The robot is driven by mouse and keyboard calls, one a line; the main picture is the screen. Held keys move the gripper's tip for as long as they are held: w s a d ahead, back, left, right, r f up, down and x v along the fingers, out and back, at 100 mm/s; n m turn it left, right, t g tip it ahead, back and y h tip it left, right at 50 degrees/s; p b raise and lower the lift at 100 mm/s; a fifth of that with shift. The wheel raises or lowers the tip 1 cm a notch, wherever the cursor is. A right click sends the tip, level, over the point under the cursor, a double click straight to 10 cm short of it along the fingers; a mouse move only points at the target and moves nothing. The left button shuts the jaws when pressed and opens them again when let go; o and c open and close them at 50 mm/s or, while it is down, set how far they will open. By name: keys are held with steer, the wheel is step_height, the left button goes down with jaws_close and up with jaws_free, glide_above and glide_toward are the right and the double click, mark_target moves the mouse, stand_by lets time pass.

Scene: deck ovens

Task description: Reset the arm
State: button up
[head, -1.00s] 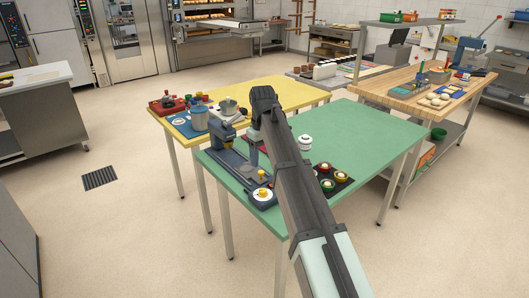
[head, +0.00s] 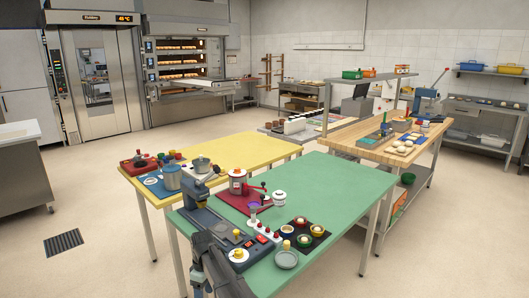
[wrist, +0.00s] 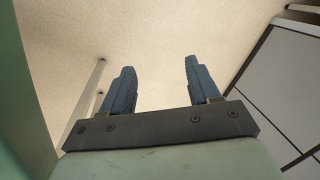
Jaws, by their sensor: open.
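My gripper (wrist: 158,72) shows in the wrist view with its two blue fingers apart and nothing between them. Below it is pale floor, with a table leg at the left and a grey cabinet edge at the right. In the head view my dark arm is low at the bottom, in front of the near left corner of the green table (head: 330,200). The fingertips cannot be made out clearly there.
A yellow table (head: 240,150) stands behind. Its right part is clear. Open floor lies left.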

steer(key=s+d+f+m+g, duration=0.15)
steer(key=s+f, duration=0.25)
steer(key=f, duration=0.4)
steer(key=s+d+f+m+g, duration=0.1)
steer(key=s+d+f+m, duration=0.15)
steer(key=f, duration=0.55)
steer(key=s+d+f+m, duration=0.1)
steer(key=s+d+f, duration=0.4)
steer(key=d, duration=0.2)
steer(key=s+d+f+m, duration=0.2)
steer(key=s+d+f, duration=0.25)
steer(key=d, duration=0.25)
steer(key=s+d+f+m+g, duration=0.1)
steer(key=s+d+f+m, duration=0.1)
steer(key=s+d, duration=0.8)
steer(key=s+d+f+m+g, duration=0.1)
steer(key=s+d+f+m, duration=0.2)
steer(key=s+d, duration=0.7)
steer(key=s+m, duration=0.2)
steer(key=s, duration=0.6)
steer(key=shift+s+d+f+m, duration=0.15)
steer(key=shift+s+f+m, duration=0.15)
steer(key=shift+f, duration=0.05)
